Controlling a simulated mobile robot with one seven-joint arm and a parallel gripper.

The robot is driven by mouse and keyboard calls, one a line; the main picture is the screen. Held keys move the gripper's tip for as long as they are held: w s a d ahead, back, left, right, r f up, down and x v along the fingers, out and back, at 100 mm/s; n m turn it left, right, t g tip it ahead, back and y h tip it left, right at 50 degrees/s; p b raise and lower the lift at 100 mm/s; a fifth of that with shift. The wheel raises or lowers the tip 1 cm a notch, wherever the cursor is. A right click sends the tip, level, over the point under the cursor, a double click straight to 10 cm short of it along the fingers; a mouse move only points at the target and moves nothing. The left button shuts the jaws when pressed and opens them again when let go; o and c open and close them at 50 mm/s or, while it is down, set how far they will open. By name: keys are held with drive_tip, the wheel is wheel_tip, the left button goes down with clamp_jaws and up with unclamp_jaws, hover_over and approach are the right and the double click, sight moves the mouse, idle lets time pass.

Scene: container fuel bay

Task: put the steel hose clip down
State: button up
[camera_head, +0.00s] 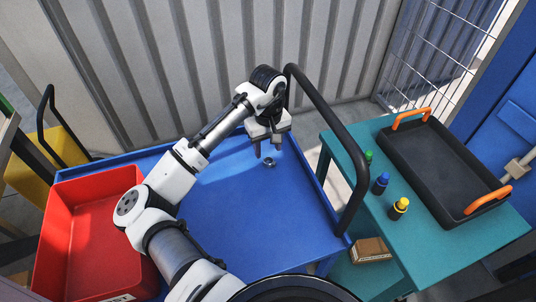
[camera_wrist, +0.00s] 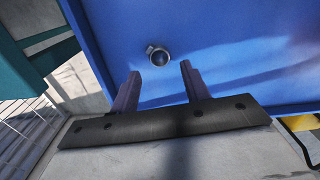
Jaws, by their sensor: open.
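The steel hose clip (camera_head: 270,162) is a small metal ring lying on the blue cart top (camera_head: 240,220), towards its far end. In the wrist view the clip (camera_wrist: 158,56) shows as a ring with a small screw part at its upper left, on the bare blue surface. My gripper (camera_head: 267,150) is open just above and beside the clip. In the wrist view my gripper (camera_wrist: 158,80) has its two fingers apart with nothing between them, and the clip appears beyond the fingertips.
A red bin (camera_head: 95,240) stands on the cart's left. A black handle (camera_head: 335,120) rises at the cart's right end. A teal table (camera_head: 440,250) at right holds a black tray (camera_head: 440,165) with orange handles and small bottles (camera_head: 380,184). The cart's middle is clear.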

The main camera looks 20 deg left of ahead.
sight(268, 159)
wheel_tip(268, 159, up, 8)
drive_tip(key=shift+r, duration=0.1)
idle(0.4)
